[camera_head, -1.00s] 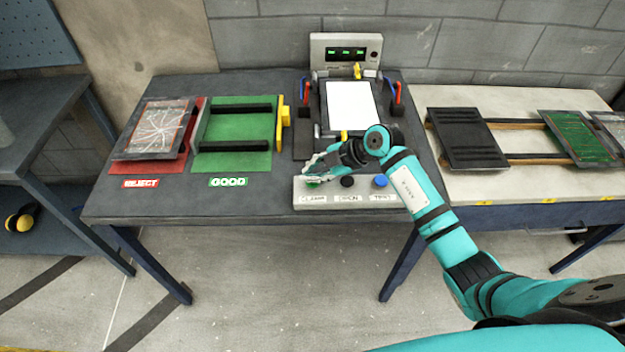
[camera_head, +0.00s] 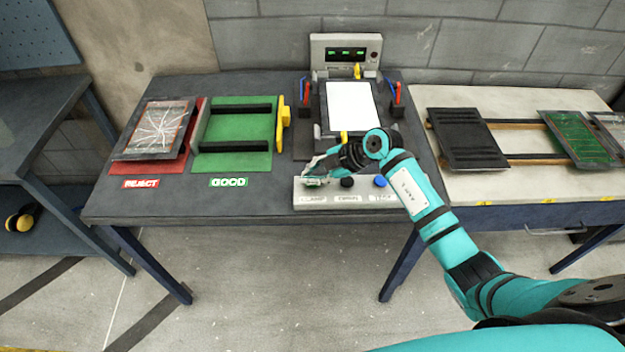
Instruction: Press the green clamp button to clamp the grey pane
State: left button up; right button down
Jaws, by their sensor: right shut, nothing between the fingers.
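The white button box (camera_head: 340,199) stands at the front edge of the dark table. It bears a black button (camera_head: 347,183) in the middle and a blue button (camera_head: 380,181) on the right. My right gripper (camera_head: 310,180) is shut and empty, with its fingertips over the left end of the box, at the green clamp button. The fingers hide most of that button, so I cannot tell whether it is pressed in. The pane (camera_head: 350,107), which looks white, lies in the fixture behind the box. My left gripper is not in view.
A display box (camera_head: 346,50) with green readouts stands behind the fixture. A red reject tray (camera_head: 172,167) holding a cracked pane and a green good tray (camera_head: 250,161) lie to the left. A rail table (camera_head: 530,183) stands to the right.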

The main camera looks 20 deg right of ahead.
jog(key=shift+f, duration=0.5)
dwell(0.9)
jog(key=shift+r, duration=0.1)
jog(key=shift+r+p, duration=0.8)
jog(key=shift+p, duration=0.2)
jog(key=shift+r, duration=0.1)
notch_tip(320, 180, up, 5)
jog(key=p, duration=0.5)
jog(key=shift+p, duration=0.3)
